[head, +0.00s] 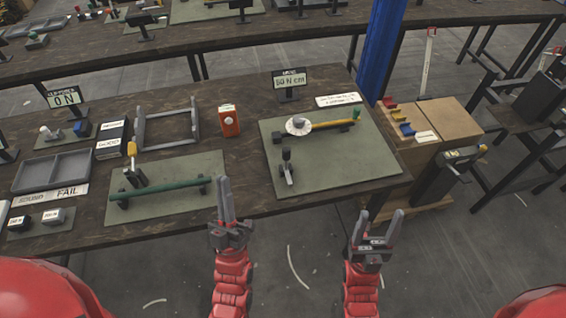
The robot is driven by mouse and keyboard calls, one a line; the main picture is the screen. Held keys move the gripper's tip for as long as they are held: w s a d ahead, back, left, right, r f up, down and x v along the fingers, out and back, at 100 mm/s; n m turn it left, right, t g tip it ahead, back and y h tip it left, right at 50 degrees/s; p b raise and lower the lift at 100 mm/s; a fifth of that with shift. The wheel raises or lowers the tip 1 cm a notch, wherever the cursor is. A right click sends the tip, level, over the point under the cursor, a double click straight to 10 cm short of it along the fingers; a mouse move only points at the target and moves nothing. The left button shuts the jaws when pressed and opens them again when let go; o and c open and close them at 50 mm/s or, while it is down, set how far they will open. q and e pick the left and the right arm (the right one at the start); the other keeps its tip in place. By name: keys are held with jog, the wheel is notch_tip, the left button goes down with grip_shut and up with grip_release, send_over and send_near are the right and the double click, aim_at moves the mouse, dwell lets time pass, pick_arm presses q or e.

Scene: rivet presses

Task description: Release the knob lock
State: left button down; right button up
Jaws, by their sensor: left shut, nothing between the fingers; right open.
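I cannot tell for certain which part is the knob lock. A small black stand (287,168) is on the same mat, nearer me. My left gripper (225,188) is shut and empty, over the table's front edge between the two mats. My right gripper (380,216) is open and empty, in front of the table, below the right mat in the picture.
The left mat (200,165) holds a dark green rod (160,188) and a yellow-handled lever (132,150). An orange box (229,121), a grey frame (165,128) and a sign reading "50 N cm" (290,80) stand behind. A blue post (380,45) rises behind the table. Cardboard boxes (450,116) stand right.

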pick_arm(q)
jog(key=w+d+f+n+g+h, duration=0.3)
jog(key=d+f+n+g+h, duration=0.3)
jog(key=f+g, duration=0.6)
jog(key=shift+d+f+n+p, duration=0.35)
jog(key=shift+d+f+n, duration=0.55)
jog(key=shift+n, duration=0.2)
jog(key=shift+w+r, duration=0.1)
jog(key=p, duration=0.5)
send_near(285, 156)
jog(key=w, duration=0.5)
jog(key=shift+w+d+r, duration=0.15)
jog(key=shift+d, duration=0.15)
jog(key=shift+w+d+f, duration=0.1)
jog(key=shift+w, duration=0.3)
jog(key=shift+w+d+f, duration=0.1)
jog(key=shift+w+f, duration=0.05)
jog(key=shift+w, duration=0.25)
